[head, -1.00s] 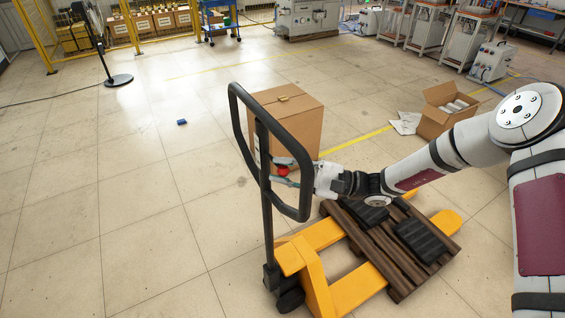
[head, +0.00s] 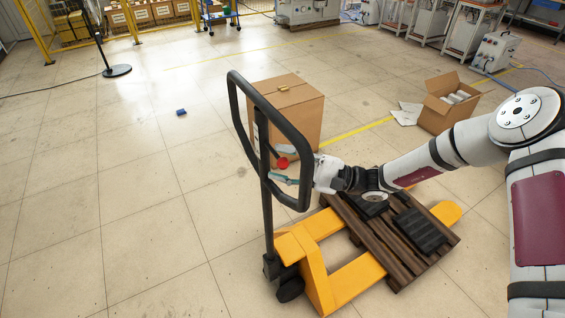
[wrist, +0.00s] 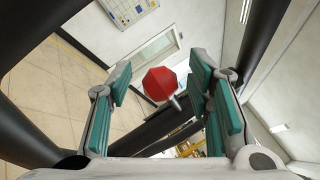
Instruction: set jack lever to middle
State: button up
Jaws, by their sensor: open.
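The jack lever ends in a red knob (head: 283,163) inside the black loop handle (head: 236,112) of the yellow pallet jack (head: 318,270). In the wrist view the red knob (wrist: 160,84) with its short metal stem sits between my spread fingers, apart from both pads. My gripper (head: 284,165) is open and reaches into the handle loop from the right. In the wrist view my gripper (wrist: 158,100) shows teal pads on both sides of the knob. Part of the lever's base is hidden behind the handle's post.
A wooden pallet (head: 385,245) with black items lies on the jack's forks. A closed cardboard box (head: 298,110) stands behind the handle, and an open box (head: 447,105) stands to the right.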

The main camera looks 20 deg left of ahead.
jog(key=v, duration=1.2)
jog(key=s+d+r+n+t+h, duration=0.3)
jog(key=s+d+r+t+h, duration=0.8)
jog(key=s+d+r+h, duration=0.9)
jog(key=shift+s+d+r, duration=1.45)
jog(key=shift+d+r, duration=0.5)
jog(key=shift+d, duration=0.7)
jog(key=shift+a, duration=0.1)
